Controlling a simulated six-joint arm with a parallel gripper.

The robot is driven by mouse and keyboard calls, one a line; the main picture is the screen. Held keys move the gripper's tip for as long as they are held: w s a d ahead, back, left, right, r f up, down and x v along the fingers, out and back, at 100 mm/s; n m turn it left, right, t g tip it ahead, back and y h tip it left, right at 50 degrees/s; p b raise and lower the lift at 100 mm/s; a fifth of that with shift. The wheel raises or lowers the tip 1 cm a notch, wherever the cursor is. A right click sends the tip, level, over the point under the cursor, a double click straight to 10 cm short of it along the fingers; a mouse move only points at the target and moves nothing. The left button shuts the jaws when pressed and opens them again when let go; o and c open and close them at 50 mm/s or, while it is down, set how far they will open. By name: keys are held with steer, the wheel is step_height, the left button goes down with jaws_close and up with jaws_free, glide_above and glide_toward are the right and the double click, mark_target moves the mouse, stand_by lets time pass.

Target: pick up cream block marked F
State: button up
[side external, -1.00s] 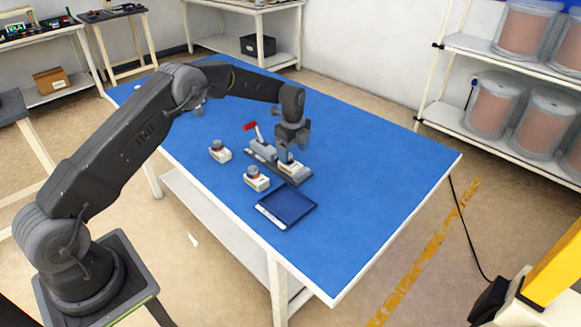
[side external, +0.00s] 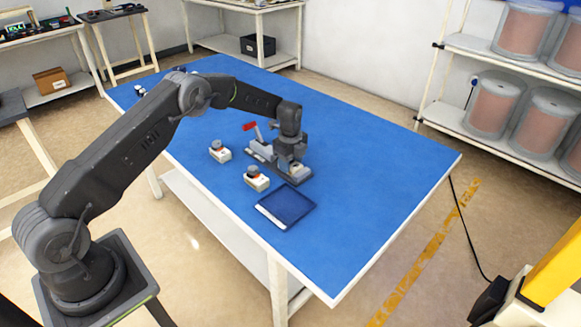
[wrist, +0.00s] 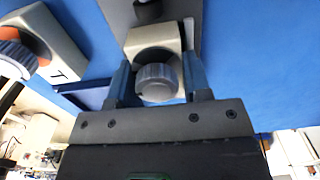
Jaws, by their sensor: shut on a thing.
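In the wrist view a cream block (wrist: 142,38) with a ribbed grey knob lies between the two fingers of my gripper (wrist: 160,85), which is shut on it. No letter shows on this block. In the side view my gripper (side external: 288,165) is low over the right end of a grey clamp fixture (side external: 300,179), largely hiding the held block. Two other cream blocks with dark knobs stand on the blue table, one left of the fixture (side external: 220,154) and one in front of it (side external: 257,183). A nearby block in the wrist view (wrist: 62,62) bears a dark mark I cannot read surely.
The fixture's red clamp handle (side external: 250,126) stands up left of my gripper. A dark blue tray (side external: 287,207) lies near the table's front edge. The right part of the blue table (side external: 390,180) is clear. Shelves with large spools (side external: 497,103) stand behind at right.

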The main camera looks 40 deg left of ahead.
steer(key=c, duration=0.4)
steer(key=shift+r, duration=0.1)
